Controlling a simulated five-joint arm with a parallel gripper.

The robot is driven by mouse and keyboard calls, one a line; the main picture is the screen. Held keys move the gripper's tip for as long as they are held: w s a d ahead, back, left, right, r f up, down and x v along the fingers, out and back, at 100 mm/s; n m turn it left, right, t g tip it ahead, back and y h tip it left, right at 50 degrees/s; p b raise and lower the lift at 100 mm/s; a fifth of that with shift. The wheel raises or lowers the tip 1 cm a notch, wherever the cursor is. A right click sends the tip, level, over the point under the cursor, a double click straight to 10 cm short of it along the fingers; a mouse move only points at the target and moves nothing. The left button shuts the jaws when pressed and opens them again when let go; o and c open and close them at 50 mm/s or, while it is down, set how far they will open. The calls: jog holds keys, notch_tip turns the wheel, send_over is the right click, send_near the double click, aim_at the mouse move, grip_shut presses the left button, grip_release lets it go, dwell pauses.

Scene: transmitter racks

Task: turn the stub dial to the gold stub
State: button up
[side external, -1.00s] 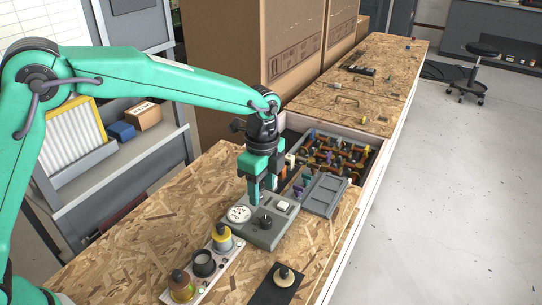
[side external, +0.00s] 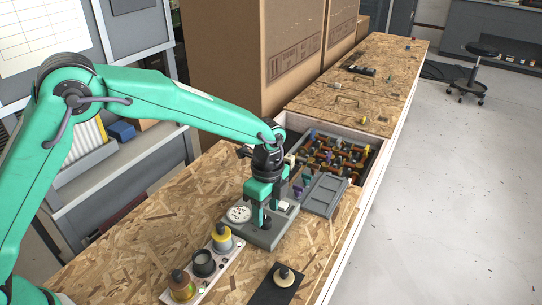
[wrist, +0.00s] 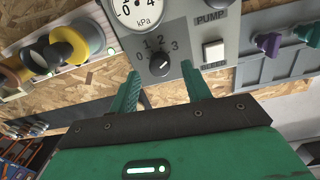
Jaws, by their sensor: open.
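A grey control box (side external: 254,236) stands on the bench, with a white round kPa gauge (side external: 239,214), a PUMP label and a white button (wrist: 213,51). Its black dial (wrist: 159,65) has the marks 0, 1, 2 and 3 around it; which mark it points to is too small to tell. My gripper (side external: 266,222) is open and low over the box. In the wrist view its fingers stand on either side of the dial, with nothing gripped. A yellow-topped stub (side external: 222,238) stands on a pale strip left of the box; which stub counts as gold is unclear.
The strip also bears a black cup-shaped stub (side external: 204,263) and an amber one (side external: 181,286). A black plate (side external: 276,291) with a cream knob lies in front.

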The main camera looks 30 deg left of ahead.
aim_at(266, 222)
jog(key=shift+f, duration=1.2)
jog(key=c, duration=1)
